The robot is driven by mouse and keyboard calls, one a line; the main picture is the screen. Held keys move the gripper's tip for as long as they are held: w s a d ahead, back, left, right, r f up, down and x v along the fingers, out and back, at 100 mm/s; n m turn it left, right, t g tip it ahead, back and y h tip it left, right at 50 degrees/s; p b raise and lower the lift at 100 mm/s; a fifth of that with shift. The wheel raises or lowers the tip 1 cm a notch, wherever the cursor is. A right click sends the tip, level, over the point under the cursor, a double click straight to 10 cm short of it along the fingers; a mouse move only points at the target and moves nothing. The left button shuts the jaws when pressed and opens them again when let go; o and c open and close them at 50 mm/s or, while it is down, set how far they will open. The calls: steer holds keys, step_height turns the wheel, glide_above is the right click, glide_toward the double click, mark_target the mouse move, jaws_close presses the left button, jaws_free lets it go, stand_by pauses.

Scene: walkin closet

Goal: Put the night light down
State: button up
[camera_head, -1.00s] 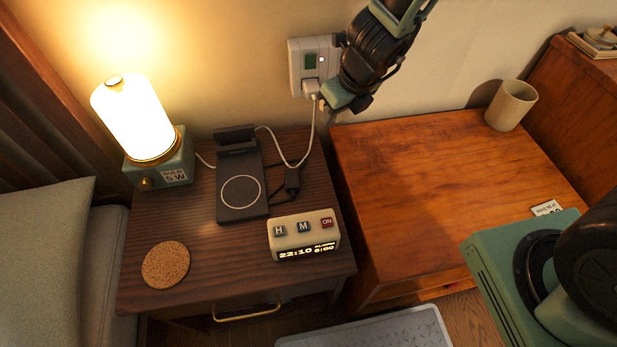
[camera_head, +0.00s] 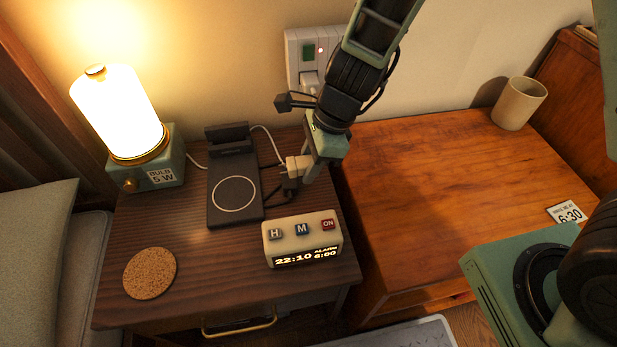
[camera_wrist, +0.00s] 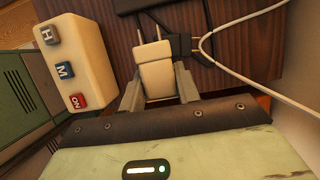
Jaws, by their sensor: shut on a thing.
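The night light (camera_head: 297,167) appears to be a small cream block with two metal prongs. In the wrist view the night light (camera_wrist: 156,78) sits between the fingers of my gripper (camera_wrist: 160,92), which is shut on it. Its prongs point away from the palm. In the head view my gripper (camera_head: 306,166) holds it near the back right of the dark nightstand (camera_head: 190,275), beside the charging stand. Whether it touches the surface is hard to tell.
The charging stand (camera_head: 233,195), cream clock (camera_head: 302,240), cork coaster (camera_head: 149,273) and lit lamp (camera_head: 125,115) occupy the nightstand. Cables lie near the night light. The wall outlet (camera_head: 306,60) is behind. The orange-brown cabinet (camera_head: 430,190) has wide free room; a mug (camera_head: 519,103) stands there.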

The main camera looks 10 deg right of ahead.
steer(key=shift+f+b, duration=0.75)
steer(key=shift+f, duration=0.95)
steer(key=shift+f+b, duration=0.45)
steer(key=shift+f, duration=0.05)
steer(key=shift+f, duration=0.15)
steer(key=o, duration=1.1)
steer(key=shift+c, duration=0.2)
